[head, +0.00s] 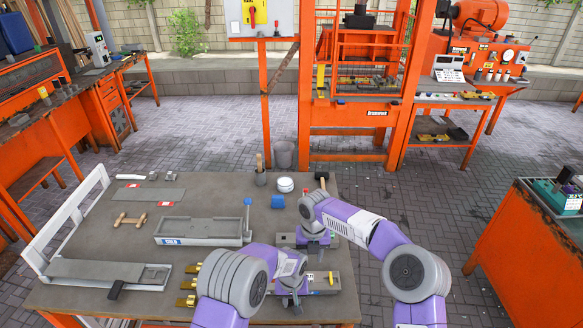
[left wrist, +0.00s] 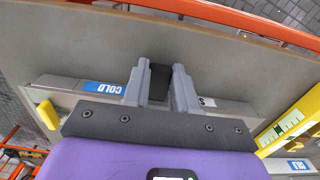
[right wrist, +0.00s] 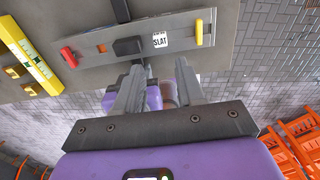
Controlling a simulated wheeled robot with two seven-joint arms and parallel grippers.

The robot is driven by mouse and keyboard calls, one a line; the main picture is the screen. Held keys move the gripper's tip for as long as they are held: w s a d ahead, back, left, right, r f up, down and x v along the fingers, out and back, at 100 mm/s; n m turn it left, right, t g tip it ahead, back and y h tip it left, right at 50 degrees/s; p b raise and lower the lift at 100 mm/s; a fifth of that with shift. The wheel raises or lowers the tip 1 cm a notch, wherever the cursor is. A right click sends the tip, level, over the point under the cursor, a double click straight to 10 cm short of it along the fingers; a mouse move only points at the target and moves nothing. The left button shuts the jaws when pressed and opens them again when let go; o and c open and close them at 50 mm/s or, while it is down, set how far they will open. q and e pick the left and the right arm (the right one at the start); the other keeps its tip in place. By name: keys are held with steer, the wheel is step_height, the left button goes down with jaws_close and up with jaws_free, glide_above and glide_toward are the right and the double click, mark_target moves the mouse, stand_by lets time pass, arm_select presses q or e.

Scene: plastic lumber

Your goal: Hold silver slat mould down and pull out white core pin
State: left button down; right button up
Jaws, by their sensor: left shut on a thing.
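A long grey mould (left wrist: 60,84) with a blue COLD label lies near the table's front edge in the left wrist view. My left gripper (left wrist: 160,88) is shut on a black block (left wrist: 160,72) on it; in the head view this gripper (head: 294,300) is at the front right of the table. A silver mould marked SLAT (right wrist: 180,40) shows in the right wrist view, with a black block (right wrist: 128,46) and a red knob (right wrist: 199,32). My right gripper (right wrist: 157,80) is open and empty, beside its near edge. I cannot make out the white core pin.
A yellow level (right wrist: 28,48) lies left of the SLAT mould. Brass pieces (head: 187,284) lie left of my left arm. The table's right edge is close.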

mark_target(310, 276)
step_height(310, 276, down, 11)
steer(key=shift+f, duration=0.1)
stand_by(0.5)
jaws_close()
steer(key=shift+r, duration=4.1)
stand_by(0.4)
arm_select(q)
steer(key=c, duration=0.8)
jaws_free()
